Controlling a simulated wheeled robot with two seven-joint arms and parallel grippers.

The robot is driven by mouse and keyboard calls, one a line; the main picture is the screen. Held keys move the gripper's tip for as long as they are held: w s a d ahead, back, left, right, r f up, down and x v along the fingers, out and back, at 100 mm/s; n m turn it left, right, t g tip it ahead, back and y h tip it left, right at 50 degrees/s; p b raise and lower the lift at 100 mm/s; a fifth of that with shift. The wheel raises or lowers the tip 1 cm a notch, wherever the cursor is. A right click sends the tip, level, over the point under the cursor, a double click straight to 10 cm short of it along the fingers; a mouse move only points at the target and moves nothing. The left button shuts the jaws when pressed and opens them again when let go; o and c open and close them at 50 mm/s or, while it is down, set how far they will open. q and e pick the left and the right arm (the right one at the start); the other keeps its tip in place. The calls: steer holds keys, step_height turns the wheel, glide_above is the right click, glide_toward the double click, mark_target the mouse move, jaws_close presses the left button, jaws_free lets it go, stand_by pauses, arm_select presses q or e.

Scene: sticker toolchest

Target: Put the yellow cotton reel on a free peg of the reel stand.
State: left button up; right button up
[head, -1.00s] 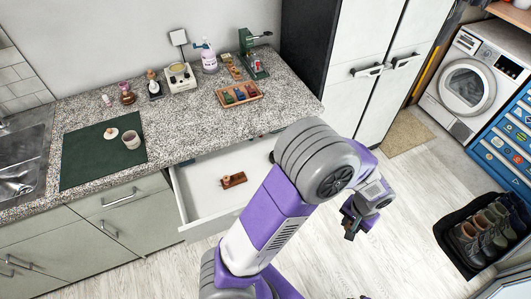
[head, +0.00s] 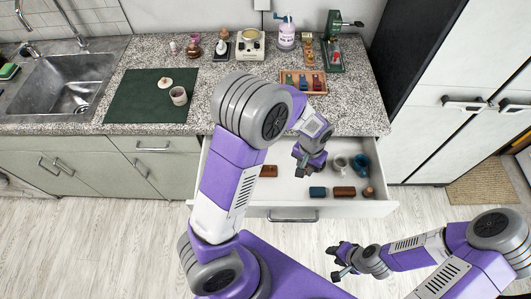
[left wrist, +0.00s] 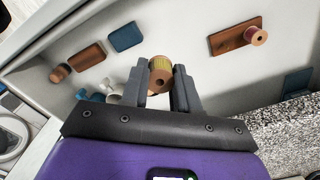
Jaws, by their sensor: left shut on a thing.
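My left gripper (head: 308,160) is over the open drawer. In the left wrist view its two fingers (left wrist: 160,88) are shut on the yellow cotton reel (left wrist: 159,72), a yellow roll with brown wooden ends. The reel is hard to make out in the head view. My right gripper (head: 343,261) is open and empty, in front of the drawer.
The drawer (head: 290,186) holds brown blocks (head: 345,192), a blue block (head: 318,192), a grey cup (head: 340,163) and a teal cup (head: 361,164). A brown block with a pink reel-like piece (left wrist: 258,37) shows too. Above are a wooden tray (head: 302,91) and green press (head: 335,55).

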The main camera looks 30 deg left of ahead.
arm_select(q)
steer(key=shift+m, duration=0.6)
steer(key=a+f+b, duration=0.1)
steer(key=a, duration=0.3)
steer(key=a+f, duration=0.2)
steer(key=a, duration=0.2)
steer(key=a+f+b, duration=0.1)
steer(key=a+f, duration=0.1)
steer(key=a, duration=0.3)
steer(key=shift+b, duration=0.3)
steer(key=shift+m, duration=0.3)
steer(key=shift+f+b, duration=1.6)
steer(key=shift+f, duration=0.55)
steer(key=shift+f+b, duration=1.15)
steer(key=shift+f, duration=0.4)
